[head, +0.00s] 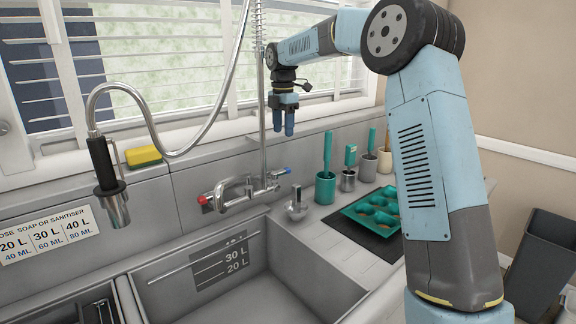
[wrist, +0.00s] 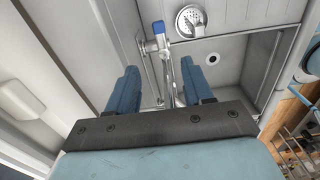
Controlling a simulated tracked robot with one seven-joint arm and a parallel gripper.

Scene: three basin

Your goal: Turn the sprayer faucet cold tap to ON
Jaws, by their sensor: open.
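The sprayer faucet (head: 248,192) is a chrome wall-mounted mixer above the sink, with a tall riser pipe. Its cold tap (head: 286,171) has a blue end on the right side; the hot tap (head: 204,200) has a red end on the left. My gripper (head: 283,132) points down, open and empty, above the cold tap and apart from it. In the wrist view, the blue-ended cold tap (wrist: 158,28) is ahead of my open gripper (wrist: 159,68), and the chrome pipe shows between the fingers. The exact tap angle is hard to tell.
A spray head (head: 106,180) hangs at left on its hose. A sink basin (head: 300,292) lies below. A metal strainer (head: 296,206), teal pot (head: 325,188) and muffin tray (head: 372,213) stand on the counter. A yellow sponge (head: 143,156) sits on the ledge.

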